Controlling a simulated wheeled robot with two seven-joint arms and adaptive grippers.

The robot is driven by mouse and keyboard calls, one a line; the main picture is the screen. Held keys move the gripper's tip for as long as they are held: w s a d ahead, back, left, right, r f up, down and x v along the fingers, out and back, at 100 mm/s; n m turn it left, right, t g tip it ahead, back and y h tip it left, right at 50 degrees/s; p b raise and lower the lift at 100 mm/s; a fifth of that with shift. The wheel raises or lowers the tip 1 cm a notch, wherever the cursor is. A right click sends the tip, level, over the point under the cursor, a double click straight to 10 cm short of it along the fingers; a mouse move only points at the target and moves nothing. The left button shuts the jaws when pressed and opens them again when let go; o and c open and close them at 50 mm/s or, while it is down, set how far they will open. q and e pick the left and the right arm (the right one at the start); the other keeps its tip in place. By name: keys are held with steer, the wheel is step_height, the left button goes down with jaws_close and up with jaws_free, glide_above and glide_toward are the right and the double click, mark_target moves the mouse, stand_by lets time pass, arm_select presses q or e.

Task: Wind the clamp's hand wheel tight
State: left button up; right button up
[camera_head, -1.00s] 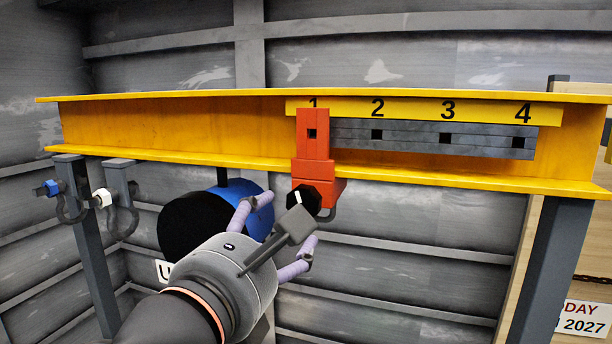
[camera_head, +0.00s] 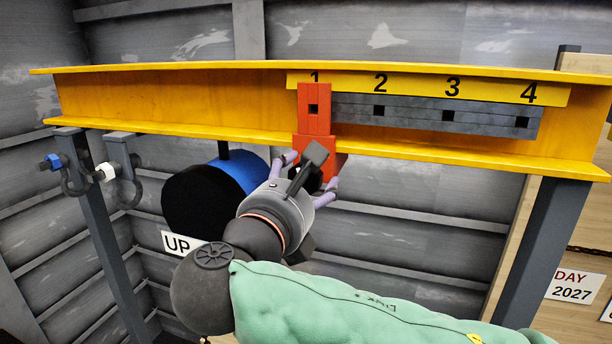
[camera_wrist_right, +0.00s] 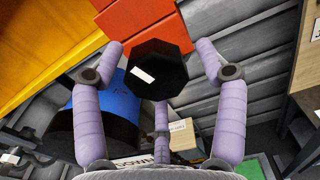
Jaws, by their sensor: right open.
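The red clamp (camera_head: 315,110) sits on the yellow beam (camera_head: 180,108) at the mark 1. It also shows at the top of the right wrist view (camera_wrist_right: 135,17). The black hand wheel (camera_wrist_right: 158,68), with a white mark, is under the clamp; in the head view my gripper hides most of it. My right gripper (camera_head: 312,175) is open, with its purple fingers spread on either side of the wheel. In the wrist view the fingers (camera_wrist_right: 160,75) stand around the wheel, and gaps show beside it. My left gripper is not in view.
A blue and black drum (camera_head: 205,192) hangs under the beam just left of my gripper. Shackles (camera_head: 72,205) hang on the left post. A grey slotted bar (camera_head: 430,118) runs along the beam right of the clamp. Another post (camera_head: 545,250) stands at the right.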

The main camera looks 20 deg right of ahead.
steer(key=shift+w+d, duration=0.3)
steer(key=shift+w, duration=0.1)
